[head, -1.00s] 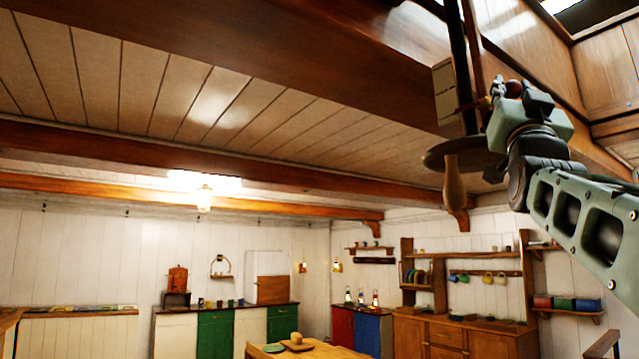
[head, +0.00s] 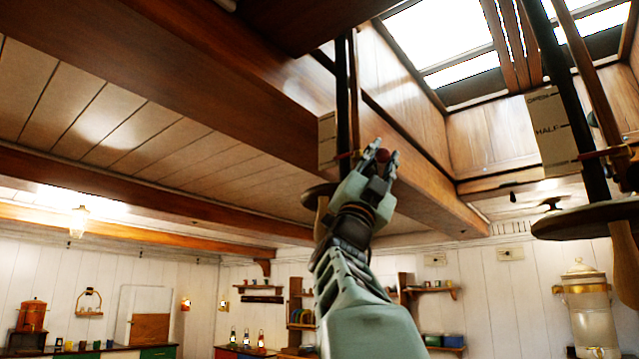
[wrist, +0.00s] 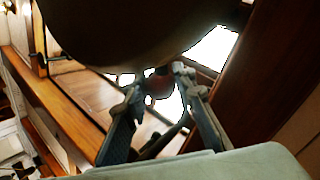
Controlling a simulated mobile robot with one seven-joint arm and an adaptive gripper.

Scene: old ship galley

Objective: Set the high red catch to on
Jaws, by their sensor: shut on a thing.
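A red ball-shaped knob (head: 382,155) is high up beside a dark upright post (head: 343,100). I take it for the red catch; its position marking cannot be read. My gripper (head: 379,151) reaches up from below with its fingers on either side of the knob and is shut on it. In the wrist view the knob (wrist: 159,84) sits between the fingertips (wrist: 160,80), below a large dark rounded shape. A pale board (head: 327,140) behind the post is mostly hidden. A brown disc (head: 318,192) is just left of my gripper.
A second post (head: 570,90) with a brown disc (head: 590,219) and a board (head: 552,131) reading OPEN and HALF stands at right. A heavy wooden beam (head: 230,75) runs close on the left. A bright skylight (head: 450,40) is above.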

